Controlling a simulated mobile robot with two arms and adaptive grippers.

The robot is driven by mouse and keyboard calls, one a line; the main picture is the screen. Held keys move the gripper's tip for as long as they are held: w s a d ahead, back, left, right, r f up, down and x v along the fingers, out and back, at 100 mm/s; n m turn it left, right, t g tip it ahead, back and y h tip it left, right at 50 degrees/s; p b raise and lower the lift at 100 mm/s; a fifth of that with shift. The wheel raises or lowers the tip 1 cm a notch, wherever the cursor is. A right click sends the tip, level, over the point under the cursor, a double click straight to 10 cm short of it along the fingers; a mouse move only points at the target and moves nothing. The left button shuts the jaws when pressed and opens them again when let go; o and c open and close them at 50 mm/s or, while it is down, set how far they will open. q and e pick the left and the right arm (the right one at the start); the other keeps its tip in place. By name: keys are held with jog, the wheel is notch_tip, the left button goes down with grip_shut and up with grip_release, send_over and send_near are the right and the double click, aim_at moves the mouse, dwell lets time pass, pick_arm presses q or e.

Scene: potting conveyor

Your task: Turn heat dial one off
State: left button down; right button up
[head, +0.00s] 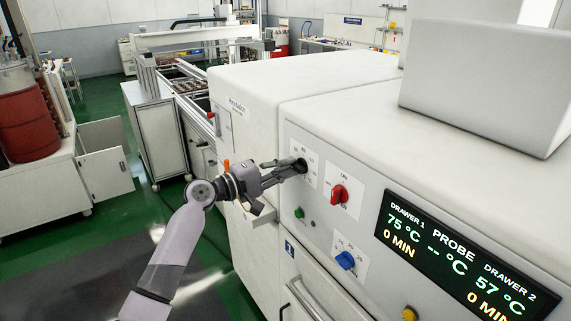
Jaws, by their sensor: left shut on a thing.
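My left gripper (300,166) reaches in from the left to the control panel (322,222) and is shut on a dial there. I take this to be heat dial one. The fingers hide most of the dial, so I cannot tell which mark it points to. A pale scale plate (312,157) with small numbers shows around it. A red knob (339,194) on a plate marked ON is to its right. A blue knob (346,260) with its own number scale is lower down. My right gripper is not in view.
A dark display (455,255) reads Drawer 1 75 °C, Drawer 2 57 °C. A green button (299,213) sits below the gripper and a yellow knob (409,314) at the bottom. A drawer handle (305,298) sticks out lower left. Green floor (110,215) lies open at left.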

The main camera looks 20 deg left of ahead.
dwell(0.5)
pick_arm(q)
jog(key=c, duration=1.6)
grip_release()
jog(key=shift+a, duration=0.1)
jog(key=shift+c, duration=0.2)
jog(key=v, duration=1.2)
